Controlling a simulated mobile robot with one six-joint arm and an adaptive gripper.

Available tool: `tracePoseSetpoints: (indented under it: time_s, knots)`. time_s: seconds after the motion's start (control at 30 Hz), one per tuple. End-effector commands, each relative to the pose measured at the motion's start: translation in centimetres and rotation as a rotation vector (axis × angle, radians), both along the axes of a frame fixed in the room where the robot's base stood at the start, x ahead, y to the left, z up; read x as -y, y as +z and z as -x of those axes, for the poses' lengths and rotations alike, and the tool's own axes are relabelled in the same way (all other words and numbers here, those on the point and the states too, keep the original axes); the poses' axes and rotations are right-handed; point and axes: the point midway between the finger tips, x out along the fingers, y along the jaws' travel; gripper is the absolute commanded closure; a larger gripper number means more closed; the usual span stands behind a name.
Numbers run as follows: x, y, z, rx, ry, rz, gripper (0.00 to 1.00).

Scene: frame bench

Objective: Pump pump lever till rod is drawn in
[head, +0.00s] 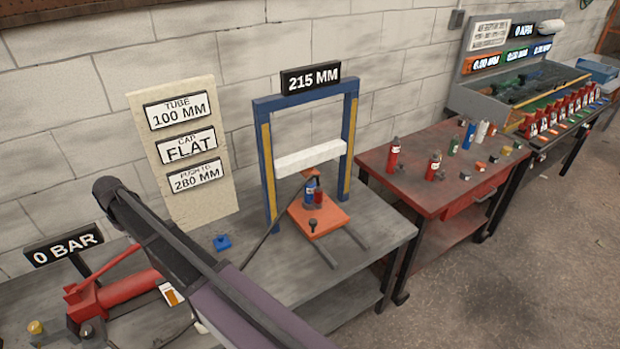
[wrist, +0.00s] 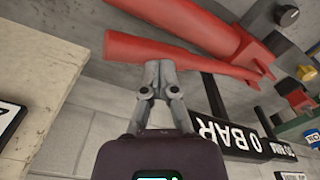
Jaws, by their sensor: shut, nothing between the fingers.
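The red hand pump (head: 95,298) lies on the grey bench at lower left, partly hidden by my arm. Its red pump lever (head: 108,268) slants up to the right above the body. In the wrist view, the lever (wrist: 200,58) crosses in front of my gripper (wrist: 158,66). The gripper is shut and empty, its tips at the lever's edge; whether they touch it I cannot tell. The pump's red cylinder (wrist: 190,18) lies beyond. A blue cylinder (head: 310,190) stands on an orange plate in the press frame; its rod is not clear. The gauge sign (head: 63,247) reads 0 BAR.
The blue press frame (head: 265,160) has a white crossbeam (head: 310,157) and a 215 MM sign (head: 311,78). A board (head: 225,185) reads TUBE 100 MM, CAP FLAT, PUSH TO 280 MM. A blue part (head: 222,242) lies on the bench. A red table (head: 410,200) with bottles stands right.

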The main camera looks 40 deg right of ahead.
Motion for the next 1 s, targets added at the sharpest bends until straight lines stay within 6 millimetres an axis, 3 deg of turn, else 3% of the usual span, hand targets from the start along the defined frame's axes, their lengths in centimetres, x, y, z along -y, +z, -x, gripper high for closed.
tracePoseSetpoints:
  time_s: [1.0]
  knots:
    - [0.0, -8.3, 0.0, 0.000, 0.000, -0.001, 1.00]
